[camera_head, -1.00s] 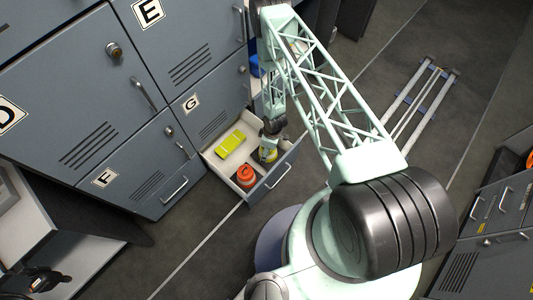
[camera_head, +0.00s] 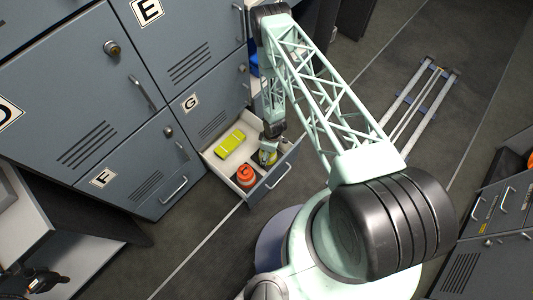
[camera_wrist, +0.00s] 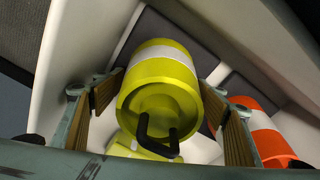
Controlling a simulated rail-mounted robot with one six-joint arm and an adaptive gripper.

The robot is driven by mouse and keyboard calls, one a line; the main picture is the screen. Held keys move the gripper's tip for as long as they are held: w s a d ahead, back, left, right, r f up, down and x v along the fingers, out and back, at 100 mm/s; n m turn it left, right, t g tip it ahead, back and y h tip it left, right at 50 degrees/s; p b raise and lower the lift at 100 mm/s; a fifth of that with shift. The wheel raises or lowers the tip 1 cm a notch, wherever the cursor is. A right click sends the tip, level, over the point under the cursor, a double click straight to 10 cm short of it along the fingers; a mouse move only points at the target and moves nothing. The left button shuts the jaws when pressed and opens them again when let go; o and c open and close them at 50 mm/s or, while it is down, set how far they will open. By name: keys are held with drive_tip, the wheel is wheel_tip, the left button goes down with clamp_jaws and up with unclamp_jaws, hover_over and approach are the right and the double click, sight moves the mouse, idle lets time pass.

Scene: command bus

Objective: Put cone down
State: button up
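A yellow cone-like canister (camera_wrist: 158,85) with white bands and a black handle is between the two fingers of my gripper (camera_wrist: 160,95) in the wrist view. The fingertips appear to press on its sides.
An orange canister (camera_head: 246,176) stands in the drawer close beside the yellow cone; it also shows in the wrist view (camera_wrist: 262,135). A flat yellow-green item (camera_head: 230,141) lies in the drawer. Lockers (camera_head: 190,85) stand behind it. The drawer front (camera_head: 283,178) is close.

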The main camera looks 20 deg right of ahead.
drive_tip(key=shift+r, duration=0.1)
idle(0.3)
drive_tip(key=shift+s+d+r+p, duration=0.2)
drive_tip(key=shift+r+p, duration=0.2)
drive_tip(key=shift+r, duration=1.6)
drive_tip(key=shift+s+d+r+p, duration=0.15)
drive_tip(key=shift+r+p, duration=0.3)
drive_tip(key=shift+r, duration=1.5)
drive_tip(key=shift+s+d+r+p, duration=0.1)
drive_tip(key=shift+d+r+p, duration=0.25)
drive_tip(key=shift+r, duration=1.65)
drive_tip(key=shift+a, duration=0.1)
drive_tip(key=shift+w, duration=0.1)
